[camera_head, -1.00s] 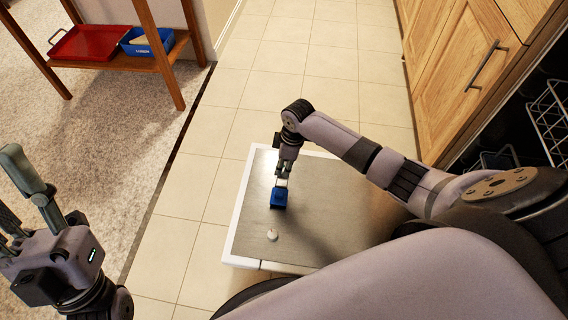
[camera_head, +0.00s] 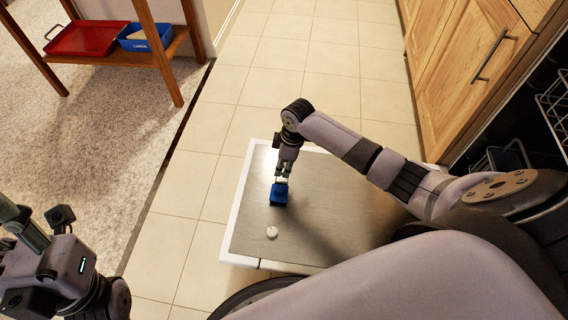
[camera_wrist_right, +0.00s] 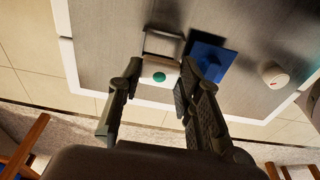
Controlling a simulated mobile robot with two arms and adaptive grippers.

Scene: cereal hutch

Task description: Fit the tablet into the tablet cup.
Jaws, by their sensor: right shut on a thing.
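The tablet (camera_wrist_right: 158,75), a white block with a green round spot, is between the fingers of my right gripper (camera_wrist_right: 157,88) in the right wrist view. The gripper is shut on it. Just beyond the tablet is a grey-framed opening that looks like the tablet cup (camera_wrist_right: 163,43), with a blue square flap (camera_wrist_right: 210,61) beside it. The tablet overlaps the cup's near edge in this view; I cannot tell if they touch. In the head view, my right gripper (camera_head: 283,176) points down just behind the blue flap (camera_head: 278,194). My left gripper (camera_head: 22,228) is partly cut off at the left edge.
The cup is in a grey, white-rimmed open door panel (camera_head: 335,205). A white round knob (camera_head: 271,232) sits near the blue flap. Wooden cabinets (camera_head: 460,70) and a rack (camera_head: 552,100) stand at right. A shelf at left holds a red tray (camera_head: 88,38) and a blue box (camera_head: 145,37).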

